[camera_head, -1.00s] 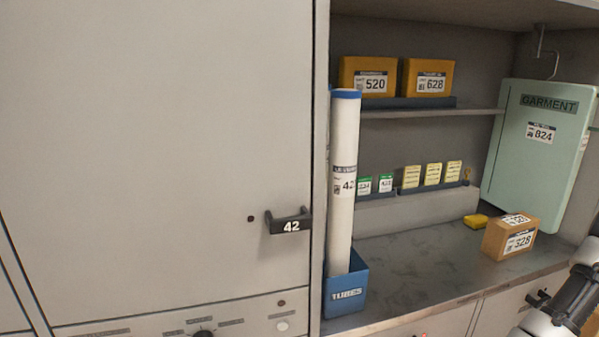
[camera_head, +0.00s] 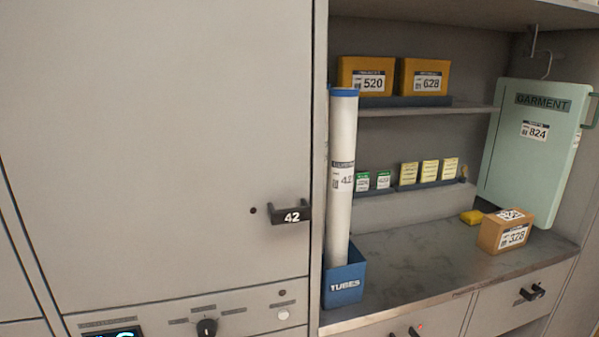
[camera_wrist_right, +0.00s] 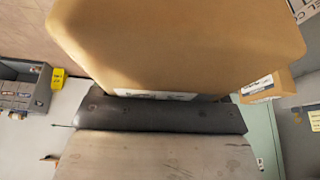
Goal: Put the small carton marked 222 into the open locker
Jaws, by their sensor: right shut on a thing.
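My right gripper (camera_wrist_right: 150,113) shows in the right wrist view as a dark pad on a worn grey finger. It is shut on a large-looking tan carton (camera_wrist_right: 180,45) that fills the top of that view. A white label on the carton is mostly hidden behind the pad, and I cannot read its number. My right gripper and this carton are outside the head view. My left gripper is not in view. The locker door (camera_head: 170,150) with the handle marked 42 (camera_head: 290,214) looks shut. I see no open locker.
A tan carton (camera_head: 505,232), whose label seems to read 328, sits on the counter (camera_head: 400,265). A white tube (camera_head: 342,180) stands in a blue TUBES bin (camera_head: 345,280). Yellow boxes 520 (camera_head: 366,76) and 628 (camera_head: 426,76) are shelved. A green GARMENT case (camera_head: 528,145) hangs right.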

